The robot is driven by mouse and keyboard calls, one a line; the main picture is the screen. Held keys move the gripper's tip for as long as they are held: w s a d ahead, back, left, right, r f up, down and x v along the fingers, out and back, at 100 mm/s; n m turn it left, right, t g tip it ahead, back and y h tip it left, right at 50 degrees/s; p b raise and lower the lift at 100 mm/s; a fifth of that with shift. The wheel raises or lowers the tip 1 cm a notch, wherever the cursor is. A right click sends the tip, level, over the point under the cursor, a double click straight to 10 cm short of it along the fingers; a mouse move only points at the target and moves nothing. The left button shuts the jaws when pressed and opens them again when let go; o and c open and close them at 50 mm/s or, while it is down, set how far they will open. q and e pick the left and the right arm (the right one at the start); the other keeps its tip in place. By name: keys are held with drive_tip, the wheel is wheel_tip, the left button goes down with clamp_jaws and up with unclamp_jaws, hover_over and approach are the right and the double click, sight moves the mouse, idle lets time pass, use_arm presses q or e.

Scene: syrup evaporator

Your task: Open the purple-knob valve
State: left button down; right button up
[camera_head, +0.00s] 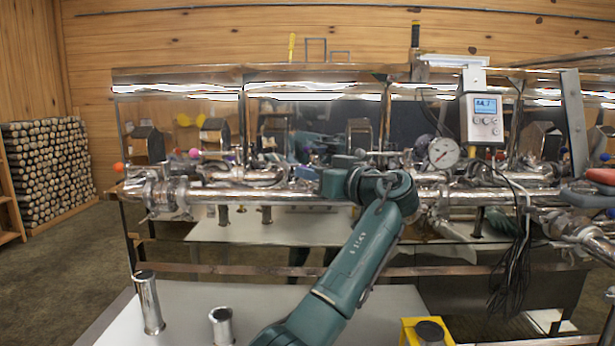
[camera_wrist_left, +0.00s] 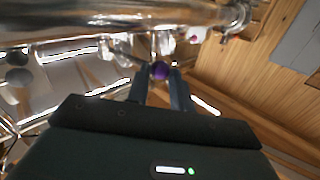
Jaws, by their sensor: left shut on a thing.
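The purple knob (camera_wrist_left: 160,71) shows in the left wrist view, between the tips of my left gripper's two dark fingers (camera_wrist_left: 160,78). The fingers are closed on it, just by a shiny steel pipe. In the head view my left gripper (camera_head: 312,174) points left along the front of the evaporator's pipework, at mid-height. The knob held by the fingers cannot be made out clearly there. The valve's body and handle angle are too small or hidden to tell. My right gripper is not in view.
The steel evaporator (camera_head: 210,185) spans the scene, with an orange knob (camera_head: 118,167) and a pink knob (camera_head: 194,153) at left. A dial gauge (camera_head: 444,153) and a digital display box (camera_head: 484,117) with hanging cables stand at right. Steel cups (camera_head: 149,303) stand on the low front table.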

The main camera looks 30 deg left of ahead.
use_arm(q)
drive_tip(key=shift+w+d+r+n+g, duration=0.25)
drive_tip(key=shift+w+d+n+g, duration=0.15)
drive_tip(key=shift+d+g, duration=0.15)
drive_tip(key=shift+a, duration=0.1)
drive_tip(key=c, duration=1.6)
unclamp_jaws()
drive_tip(key=shift+c, duration=0.2)
drive_tip(key=shift+o, duration=1.4)
drive_tip(key=shift+w+a+f, duration=0.1)
drive_tip(key=shift+w+f, duration=0.1)
drive_tip(key=shift+f, duration=0.05)
drive_tip(key=shift+o, duration=1.2)
drive_tip(key=shift+s, duration=0.1)
drive_tip(key=shift+r, duration=0.1)
wheel_tip(320, 180, up, 10)
drive_tip(key=shift+b, duration=0.4)
